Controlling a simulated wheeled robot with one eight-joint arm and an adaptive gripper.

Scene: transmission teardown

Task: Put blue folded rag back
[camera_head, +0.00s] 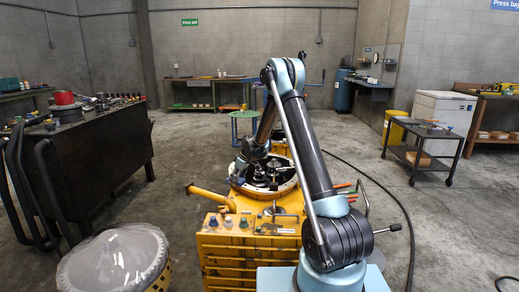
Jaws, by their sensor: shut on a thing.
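My gripper (243,168) is small and dark at the far end of my arm. It is low over the left part of the round, pale-rimmed opening on the yellow cart. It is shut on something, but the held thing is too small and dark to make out. I cannot pick out the blue folded rag anywhere in this view. The yellow cart (226,262) stands in front of me with drawers in its front. Dark metal parts (268,180) fill the round opening. My arm hides part of the cart's right side.
Small coloured caps (228,222) and a T-handled tool (273,211) sit on the cart's near top. A yellow pipe (208,196) sticks out left. A dark bench (100,150) is left, a domed clear cover (115,262) front left, a wheeled trolley (425,160) right. Floor between is open.

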